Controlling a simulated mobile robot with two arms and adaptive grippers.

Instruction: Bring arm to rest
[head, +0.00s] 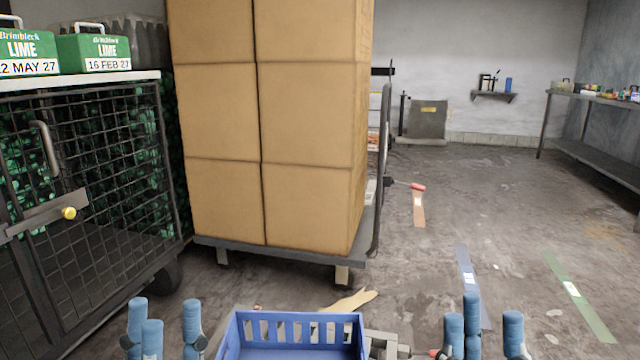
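My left gripper (168,328) is at the bottom of the head view, left of centre. Its blue fingers stand upright and apart, with nothing seen between them. My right gripper (490,330) is at the bottom, right of centre. Its blue fingers are also upright and apart, and it looks empty. Both arms are mostly below the picture's lower edge. A blue crate (290,317) with a slotted wall sits between the two grippers, apart from both; its lower part is cut off.
A flat cart (290,253) stacked with tall cardboard boxes (215,120) stands ahead. A wire cage (90,190) with green LIME boxes (95,52) on top is at left. A metal shelf (600,160) stands far right. The right-hand floor is mostly open, with coloured strips on it.

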